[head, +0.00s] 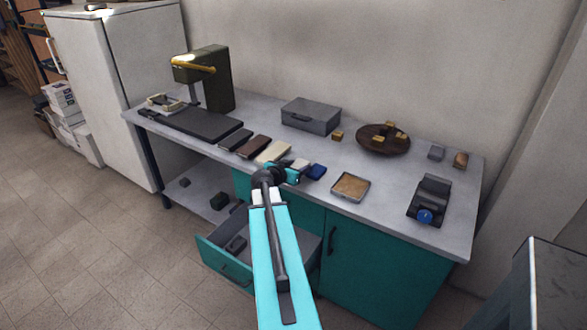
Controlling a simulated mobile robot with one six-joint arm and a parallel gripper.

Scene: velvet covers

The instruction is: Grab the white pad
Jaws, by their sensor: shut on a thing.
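My gripper (294,174) is at the front edge of the grey worktop (400,205), reached by my teal arm. It is shut on the small white pad (301,164), which shows just beyond the jaws, partly hidden by them. A cream pad or book (273,152) lies to the left of the gripper, and a dark blue pad (316,171) lies close to its right. I cannot tell whether the white pad is still touching the worktop.
A brown-topped tray (350,187) and a dark device with a blue knob (429,203) are to the right. A grey case (311,116) and round wooden board (383,138) stand behind. An open drawer (235,262) juts out below. Dark red and black pads lie left.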

